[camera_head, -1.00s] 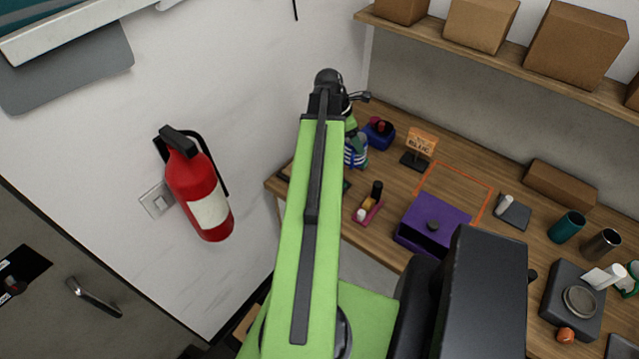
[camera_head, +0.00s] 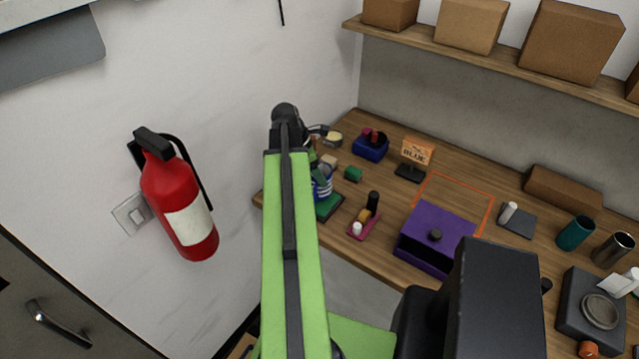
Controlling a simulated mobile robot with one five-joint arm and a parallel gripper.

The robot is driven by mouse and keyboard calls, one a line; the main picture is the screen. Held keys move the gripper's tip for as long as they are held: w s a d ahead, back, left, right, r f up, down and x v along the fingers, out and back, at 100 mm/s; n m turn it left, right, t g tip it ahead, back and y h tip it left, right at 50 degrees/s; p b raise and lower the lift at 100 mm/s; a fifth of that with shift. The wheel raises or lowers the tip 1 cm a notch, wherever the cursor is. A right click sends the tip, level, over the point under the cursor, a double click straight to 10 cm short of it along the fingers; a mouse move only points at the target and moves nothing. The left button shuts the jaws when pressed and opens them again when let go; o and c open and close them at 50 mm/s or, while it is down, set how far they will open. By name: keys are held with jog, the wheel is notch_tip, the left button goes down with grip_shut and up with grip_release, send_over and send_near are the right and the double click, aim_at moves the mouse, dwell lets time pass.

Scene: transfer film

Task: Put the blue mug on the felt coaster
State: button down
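A blue mug with white stripes (camera_head: 323,188) shows just right of my green arm, partly hidden by it. It appears over a dark green square (camera_head: 331,206), which looks like the felt coaster, near the table's left front edge. I cannot tell whether the mug touches the square or is above it. A dark greenish piece overlaps the mug's top; I cannot tell if it is part of my gripper. My gripper's fingers are mostly hidden behind my arm, so their opening does not show.
Right of the mug are a pink tray with small items (camera_head: 364,224), a green cylinder (camera_head: 353,173) and a purple box (camera_head: 437,237). A blue holder (camera_head: 371,147) and an orange sign (camera_head: 417,152) stand behind. An orange outline (camera_head: 455,190) marks clear table.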

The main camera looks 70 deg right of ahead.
notch_tip(320, 180, down, 4)
jog(key=b, duration=0.4)
jog(key=shift+f, duration=0.2)
jog(key=shift+r, duration=0.25)
jog(key=shift+f, duration=0.25)
jog(key=shift+c, duration=1.1)
grip_release()
jog(key=shift+r, duration=0.1)
jog(key=p+v, duration=1.1)
jog(key=v, duration=0.1)
jog(key=shift+r, duration=0.15)
